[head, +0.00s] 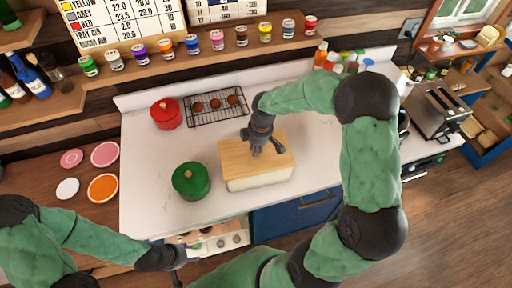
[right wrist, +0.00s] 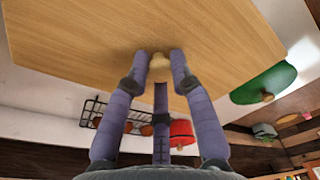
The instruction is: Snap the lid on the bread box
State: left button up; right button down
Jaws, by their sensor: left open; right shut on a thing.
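The bread box (head: 260,184) is a cream box on the white counter, near its front edge. Its wooden lid (head: 238,158) lies over the top of the box; I cannot tell whether it is fully seated. My right gripper (head: 256,150) is above the lid. In the right wrist view its fingers are shut on the round wooden knob (right wrist: 160,68) of the lid (right wrist: 130,30). My left gripper (head: 190,256) is low at the counter's front, left of the box, apart from it and holding nothing visible.
A green pot (head: 191,182) stands close left of the bread box. A red pot (head: 166,114) and a wire rack (head: 216,105) with brown rolls are behind it. Spice jars line the shelf. A toaster (head: 436,108) stands at right. Counter right of the box is partly hidden by my arm.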

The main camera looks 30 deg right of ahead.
jog(key=c, duration=0.5)
grip_release()
jog(key=shift+r+p, duration=2.45)
jog(key=shift+r, duration=1.05)
grip_shut()
